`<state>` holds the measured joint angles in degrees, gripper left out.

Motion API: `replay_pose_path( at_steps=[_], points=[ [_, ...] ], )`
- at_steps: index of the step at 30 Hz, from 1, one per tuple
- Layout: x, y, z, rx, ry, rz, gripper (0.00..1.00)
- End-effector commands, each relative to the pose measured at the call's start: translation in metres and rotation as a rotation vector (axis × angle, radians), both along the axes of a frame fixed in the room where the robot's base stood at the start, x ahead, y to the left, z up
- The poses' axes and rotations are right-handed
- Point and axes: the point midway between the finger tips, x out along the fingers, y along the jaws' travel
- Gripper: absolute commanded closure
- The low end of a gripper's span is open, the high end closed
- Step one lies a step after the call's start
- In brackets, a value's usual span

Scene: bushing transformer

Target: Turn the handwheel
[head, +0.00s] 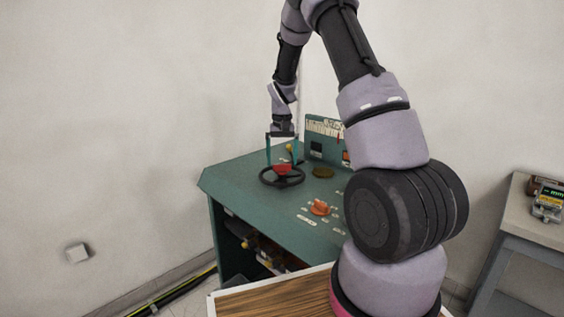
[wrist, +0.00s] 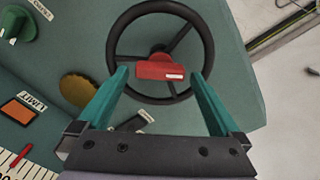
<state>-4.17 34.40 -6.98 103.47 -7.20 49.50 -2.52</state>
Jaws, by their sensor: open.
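The black handwheel (head: 283,177) with a red hub lies on top of the green cabinet, near its back left. In the wrist view the handwheel (wrist: 205,40) shows as a round rim with spokes, and a red block (wrist: 160,68) with a white label at its centre. My gripper (head: 282,166) points down over the wheel. Its two teal fingers are open, one on each side of the red hub, as the wrist view (wrist: 163,76) also shows. Whether the fingertips touch the rim is unclear.
The green cabinet top (head: 250,163) also carries an orange knob (head: 319,208), a brass disc (head: 322,172) and an upright gauge panel (head: 324,126). A green knob (wrist: 18,24) shows in the wrist view. A grey table (head: 535,225) with a meter stands at the right.

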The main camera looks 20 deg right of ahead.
Motion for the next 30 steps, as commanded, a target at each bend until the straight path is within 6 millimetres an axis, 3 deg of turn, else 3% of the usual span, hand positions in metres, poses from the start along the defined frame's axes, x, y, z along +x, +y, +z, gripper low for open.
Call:
replay_pose_path(
  at_steps=[12, 13, 18, 21, 30],
  points=[
    [-0.0001, 0.0001, -0.0112, 0.001, -0.001, -0.001, 0.00],
    [-0.0001, 0.0001, -0.0112, 0.001, 0.000, -0.001, 0.04],
    [-0.0001, 0.0001, -0.0110, 0.001, -0.001, -0.001, 0.69],
    [0.0000, 0.0001, -0.0109, 0.001, -0.001, -0.001, 1.00],
    [0.0000, -0.0002, -0.0107, 0.001, -0.001, 0.027, 1.00]
  ],
)
